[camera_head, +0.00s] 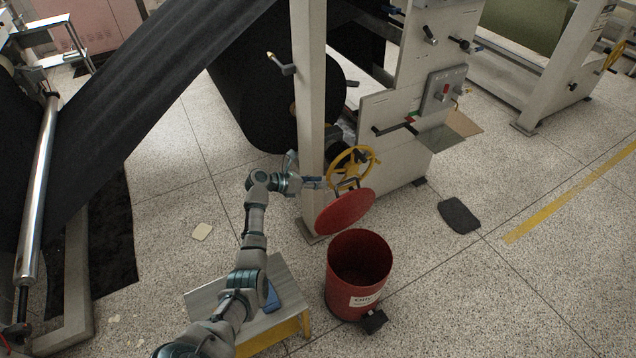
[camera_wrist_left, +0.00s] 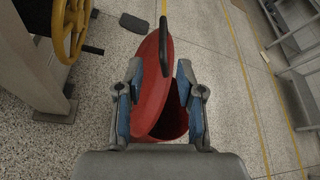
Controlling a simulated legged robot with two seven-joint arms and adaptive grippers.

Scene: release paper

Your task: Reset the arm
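My left gripper (camera_head: 318,183) is beside the tilted red lid (camera_head: 345,211) in the head view. In the wrist view its two blue-padded fingers (camera_wrist_left: 160,75) are spread apart, with nothing clamped between them. The red lid (camera_wrist_left: 151,95) shows beyond and between the fingers, and its dark handle (camera_wrist_left: 164,46) stands ahead of the fingertips. The lid leans at the back of an uncovered red bin (camera_head: 358,285). Whether the gripper touches the lid is unclear. My right gripper is in neither view.
A machine post (camera_head: 309,110) and a yellow handwheel (camera_head: 352,168) stand close to the gripper. A low table (camera_head: 215,298) with a blue item (camera_head: 271,297) lies below the arm. A dark mat (camera_head: 459,215) lies to the right. Open floor extends at the lower right.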

